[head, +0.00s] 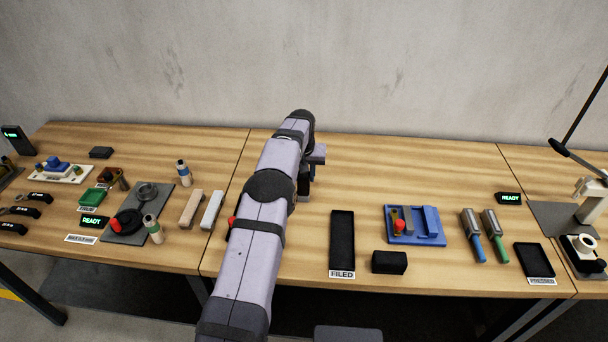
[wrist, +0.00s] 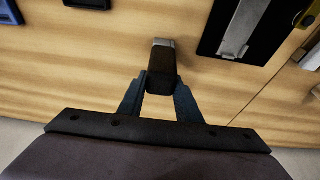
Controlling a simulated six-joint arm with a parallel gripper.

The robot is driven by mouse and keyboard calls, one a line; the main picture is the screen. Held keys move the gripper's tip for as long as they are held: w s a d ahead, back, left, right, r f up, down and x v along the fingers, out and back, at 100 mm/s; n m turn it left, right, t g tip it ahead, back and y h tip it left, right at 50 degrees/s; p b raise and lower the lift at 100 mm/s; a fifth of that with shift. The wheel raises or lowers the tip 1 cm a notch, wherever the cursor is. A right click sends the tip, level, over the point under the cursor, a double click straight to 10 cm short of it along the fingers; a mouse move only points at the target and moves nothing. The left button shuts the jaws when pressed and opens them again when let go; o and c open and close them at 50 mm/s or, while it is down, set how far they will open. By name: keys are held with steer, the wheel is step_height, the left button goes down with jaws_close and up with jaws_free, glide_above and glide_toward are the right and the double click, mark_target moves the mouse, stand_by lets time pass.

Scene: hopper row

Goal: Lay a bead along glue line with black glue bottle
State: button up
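My gripper (wrist: 161,88) has its two fingers closed in on a dark object (wrist: 162,68) with a grey far end. The fingers seem to touch both its sides. It may be the black glue bottle, but its shape is foreshortened and I cannot be sure. In the head view my arm hides most of the gripper. A bottle with a blue band (head: 182,174) stands back left, and one with a green band (head: 153,229) stands at the front of a dark plate. I cannot make out a glue line in either view.
A beige bar (head: 190,209) and a pale bar (head: 211,210) lie left of my arm. To the right are the black FILED tray (head: 342,272), a black block (head: 389,262) and a blue fixture (head: 435,239). The wooden table behind these is clear.

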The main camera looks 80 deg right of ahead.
steer(key=shift+r, duration=0.1)
steer(key=shift+c, duration=0.2)
steer(key=shift+r+p, duration=2.6)
steer(key=shift+r, duration=0.4)
steer(key=shift+w, duration=0.1)
steer(key=shift+w+a+r, duration=0.2)
steer(key=shift+w+a, duration=0.1)
steer(key=shift+w, duration=0.25)
steer(key=w+a+r, duration=0.2)
steer(key=w+a, duration=0.8)
steer(key=a, duration=0.4)
steer(key=shift+r, duration=0.2)
steer(key=shift+w+a, duration=0.1)
